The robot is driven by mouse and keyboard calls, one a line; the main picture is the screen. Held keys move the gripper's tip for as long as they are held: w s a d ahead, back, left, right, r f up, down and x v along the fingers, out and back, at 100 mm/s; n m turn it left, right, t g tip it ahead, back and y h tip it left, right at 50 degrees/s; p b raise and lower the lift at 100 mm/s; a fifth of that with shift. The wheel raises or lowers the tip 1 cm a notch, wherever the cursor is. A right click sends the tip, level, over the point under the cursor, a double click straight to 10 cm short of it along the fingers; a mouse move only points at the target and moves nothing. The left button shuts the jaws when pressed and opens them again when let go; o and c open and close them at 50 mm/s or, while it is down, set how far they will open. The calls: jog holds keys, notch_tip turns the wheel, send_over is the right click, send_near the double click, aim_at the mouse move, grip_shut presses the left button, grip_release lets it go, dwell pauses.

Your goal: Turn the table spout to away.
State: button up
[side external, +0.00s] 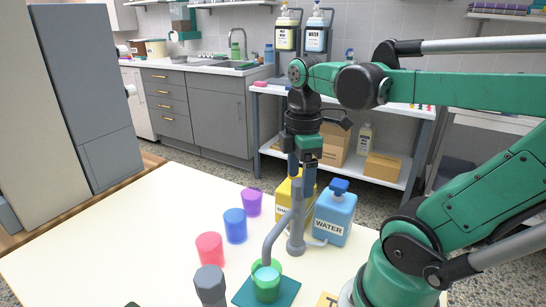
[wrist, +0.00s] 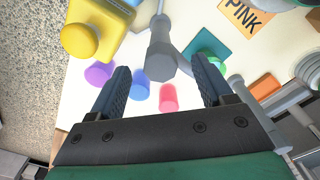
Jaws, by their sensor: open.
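The grey table spout (side external: 296,222) stands upright on the cream table, and its bent pipe slopes down to the left, ending over a green cup (side external: 266,284) on a teal mat (side external: 247,291). My gripper (side external: 301,182) points down at the top of the spout's post. In the wrist view the grey spout (wrist: 161,52) shows between the two open fingers of my gripper (wrist: 160,64), with a gap on each side. The fingers hold nothing.
A yellow bottle (side external: 283,208) and a blue bottle labelled WATER (side external: 334,216) stand close behind and beside the spout. Purple (side external: 252,203), blue (side external: 235,226) and pink (side external: 210,249) cups stand to its left. A grey post (side external: 210,286) rises at the front edge. The table's left is clear.

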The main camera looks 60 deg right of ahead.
jog(key=shift+f, duration=0.95)
grip_shut()
dwell(0.8)
